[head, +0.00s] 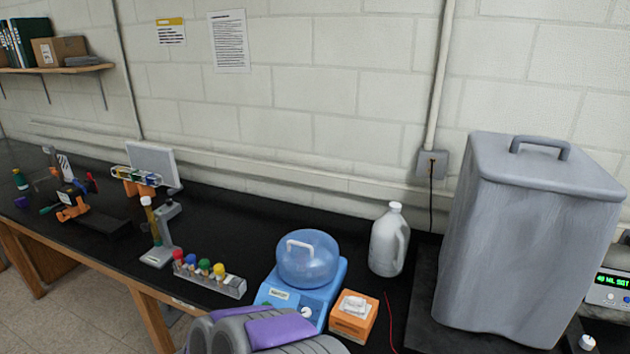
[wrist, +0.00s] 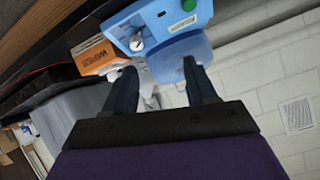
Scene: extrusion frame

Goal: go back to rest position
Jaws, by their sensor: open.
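My gripper (wrist: 160,75) shows in the wrist view with its two dark fingers spread apart and nothing between them. A blue device (wrist: 165,25) with a clear domed lid lies beyond the fingertips, next to an orange wipes box (wrist: 97,57). In the head view, grey and purple parts of my own arm show at the bottom centre, in front of the blue device (head: 305,297) and the orange wipes box (head: 354,315). The fingers cannot be made out in the head view.
A rack of colour-capped tubes (head: 210,278) stands left of the blue device. A white jug (head: 389,242) stands behind the wipes box. A large grey lidded container (head: 525,240) fills the right side. The black bench (head: 230,225) has clear room towards the wall.

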